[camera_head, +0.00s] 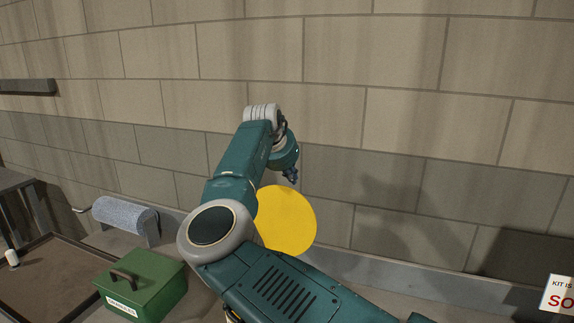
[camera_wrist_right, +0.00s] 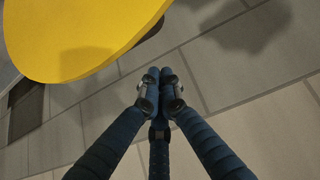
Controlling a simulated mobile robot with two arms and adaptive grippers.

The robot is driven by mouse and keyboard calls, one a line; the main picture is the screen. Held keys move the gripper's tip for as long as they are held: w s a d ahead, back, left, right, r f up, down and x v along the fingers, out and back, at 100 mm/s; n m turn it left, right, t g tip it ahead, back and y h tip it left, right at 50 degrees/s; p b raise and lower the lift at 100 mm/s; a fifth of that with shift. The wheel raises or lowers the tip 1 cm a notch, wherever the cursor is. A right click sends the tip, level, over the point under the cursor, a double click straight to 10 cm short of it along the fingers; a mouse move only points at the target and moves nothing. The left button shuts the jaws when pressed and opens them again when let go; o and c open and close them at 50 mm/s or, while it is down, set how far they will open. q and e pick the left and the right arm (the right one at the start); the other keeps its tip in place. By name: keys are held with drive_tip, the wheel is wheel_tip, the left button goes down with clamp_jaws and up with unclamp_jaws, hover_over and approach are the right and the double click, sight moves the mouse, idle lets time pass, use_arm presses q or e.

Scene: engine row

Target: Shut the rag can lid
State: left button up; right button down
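The rag can lid (camera_head: 288,222) is a round yellow disc that stands raised, showing its broad face. My right arm covers its left edge, and the can's body is hidden behind the arm. My right gripper (camera_head: 291,176) is just above the lid's top edge in the head view. In the right wrist view the yellow lid (camera_wrist_right: 80,38) fills the upper left. There the right gripper's fingers (camera_wrist_right: 160,82) are drawn together with nothing between them, and a gap shows between them and the lid's edge. My left gripper is in neither view.
A green box with a handle (camera_head: 150,282) and a blue roll (camera_head: 125,215) are left of the arm. A brown tray (camera_head: 50,280) lies at far left with a small white bottle (camera_head: 12,257). A sign (camera_head: 558,295) stands at lower right. A block wall (camera_head: 400,120) closes the back.

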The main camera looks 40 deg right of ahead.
drive_tip(key=a, duration=0.1)
drive_tip(key=s+a+f+p, duration=0.1)
drive_tip(key=shift+s+a+f, duration=0.15)
drive_tip(key=shift+a, duration=0.15)
idle(0.3)
drive_tip(key=shift+s+d, duration=0.1)
